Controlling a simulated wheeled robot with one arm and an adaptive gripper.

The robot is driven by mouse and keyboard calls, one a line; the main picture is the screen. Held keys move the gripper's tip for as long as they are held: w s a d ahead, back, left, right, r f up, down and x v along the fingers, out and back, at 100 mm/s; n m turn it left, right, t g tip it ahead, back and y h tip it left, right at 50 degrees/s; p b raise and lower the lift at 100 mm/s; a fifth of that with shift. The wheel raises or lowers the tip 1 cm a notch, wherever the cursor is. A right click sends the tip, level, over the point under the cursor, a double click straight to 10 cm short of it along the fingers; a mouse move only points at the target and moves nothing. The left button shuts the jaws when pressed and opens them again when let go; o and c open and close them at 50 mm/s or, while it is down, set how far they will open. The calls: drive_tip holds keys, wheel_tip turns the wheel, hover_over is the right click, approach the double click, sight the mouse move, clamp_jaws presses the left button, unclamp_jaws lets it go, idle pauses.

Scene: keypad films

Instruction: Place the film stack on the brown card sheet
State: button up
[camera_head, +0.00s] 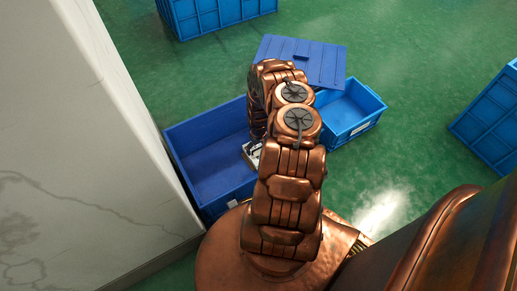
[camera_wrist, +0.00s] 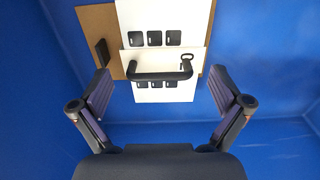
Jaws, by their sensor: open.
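In the wrist view, white sheets with rows of black squares, which look like the film stack (camera_wrist: 165,14), lie over the brown card sheet (camera_wrist: 97,22). Brown shows along their left side and in a narrow strip at right. A black bar-shaped handle (camera_wrist: 160,76) crosses the white sheets near their lower part. Whether the stack rests on the card or above it, I cannot tell. My gripper (camera_wrist: 160,85) is open, its two fingers apart on either side of the handle, with nothing visibly clamped. In the head view my arm hides most of this.
A small dark block (camera_wrist: 102,52) sits on the card's left part. A large blue crate (camera_head: 205,160) stands beside a white marble-like block (camera_head: 90,130). A smaller blue crate (camera_head: 372,110) with a blue lid (camera_head: 325,62) is to its right.

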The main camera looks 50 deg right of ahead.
drive_tip(key=w+a+r+g+p, duration=0.1)
drive_tip(key=a+r+p, duration=0.1)
drive_tip(key=r, duration=1.3)
drive_tip(key=w+a+r+p, duration=0.1)
drive_tip(key=a+r+p, duration=0.15)
drive_tip(key=r, duration=1.15)
drive_tip(key=s+a+r+g, duration=0.1)
drive_tip(key=s+a+r, duration=0.2)
drive_tip(key=a+r, duration=1.1)
drive_tip(key=s+a+r+n, duration=0.2)
drive_tip(key=s+a+r, duration=0.85)
drive_tip(key=r, duration=0.25)
drive_tip(key=s+a+r+n, duration=0.1)
drive_tip(key=s+a+r, duration=0.1)
drive_tip(key=s, duration=0.4)
drive_tip(key=s+a+r+g, duration=0.1)
drive_tip(key=s+a+r, duration=0.1)
drive_tip(key=s+a, duration=0.3)
drive_tip(key=shift+s+a+r+n+g+b, duration=0.3)
drive_tip(key=shift+s+n, duration=0.1)
drive_tip(key=shift+s, duration=0.65)
